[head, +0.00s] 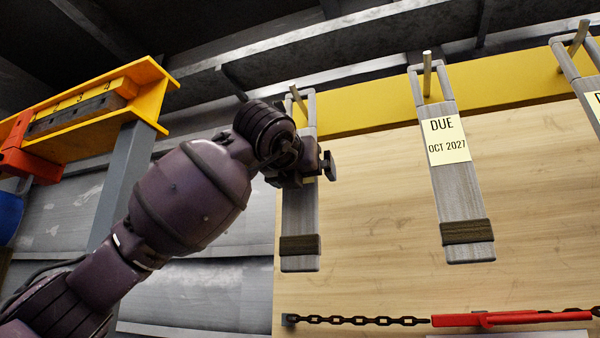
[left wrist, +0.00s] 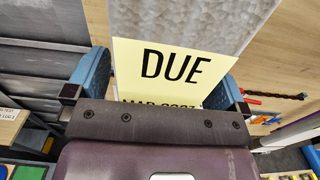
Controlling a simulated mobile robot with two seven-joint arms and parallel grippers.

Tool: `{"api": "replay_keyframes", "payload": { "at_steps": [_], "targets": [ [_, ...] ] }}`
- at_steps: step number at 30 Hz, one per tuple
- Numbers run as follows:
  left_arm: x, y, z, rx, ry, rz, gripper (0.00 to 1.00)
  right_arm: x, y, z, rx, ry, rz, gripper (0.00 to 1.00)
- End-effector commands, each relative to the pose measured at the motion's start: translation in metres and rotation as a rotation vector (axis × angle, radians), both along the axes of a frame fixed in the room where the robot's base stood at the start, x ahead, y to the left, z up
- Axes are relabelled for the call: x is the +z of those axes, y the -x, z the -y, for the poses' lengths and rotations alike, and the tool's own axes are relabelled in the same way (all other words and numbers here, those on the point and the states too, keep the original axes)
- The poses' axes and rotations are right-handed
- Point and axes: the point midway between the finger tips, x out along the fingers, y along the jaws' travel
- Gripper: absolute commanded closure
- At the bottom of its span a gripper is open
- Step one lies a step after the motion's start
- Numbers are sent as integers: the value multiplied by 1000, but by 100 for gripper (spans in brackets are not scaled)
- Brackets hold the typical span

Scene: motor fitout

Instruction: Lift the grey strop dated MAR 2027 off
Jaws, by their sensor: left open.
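The grey strop (head: 300,220) hangs from a peg at the left of the wooden board, with a dark band near its lower end. My left gripper (head: 318,166) is in front of its upper part and hides its label in the head view. In the left wrist view the yellow label (left wrist: 170,68) reads DUE, with a line below that looks like MAR and a year, partly cut off by my gripper. The blue fingers of the left gripper (left wrist: 160,80) are apart, one on each side of the strop (left wrist: 200,20). My right gripper is not in view.
A second grey strop (head: 460,205), labelled DUE OCT 2027, hangs to the right, and a third (head: 590,95) is cut off at the edge. A chain (head: 370,320) and a red tool (head: 510,319) lie low on the board. A yellow beam (head: 90,98) is at left.

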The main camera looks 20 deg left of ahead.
Motion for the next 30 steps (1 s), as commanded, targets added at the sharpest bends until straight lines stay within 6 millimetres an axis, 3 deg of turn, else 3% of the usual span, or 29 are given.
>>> {"api": "replay_keyframes", "payload": {
  "at_steps": [6, 19, 30],
  "targets": [
    [-1, -1, 0, 0, 0, 0, 3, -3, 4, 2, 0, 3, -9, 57],
    [0, 0, 0, 0, 0, 2, 67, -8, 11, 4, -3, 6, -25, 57],
    [2, 1, -2, 0, 1, 2, 67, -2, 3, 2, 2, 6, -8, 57]
  ]
}}
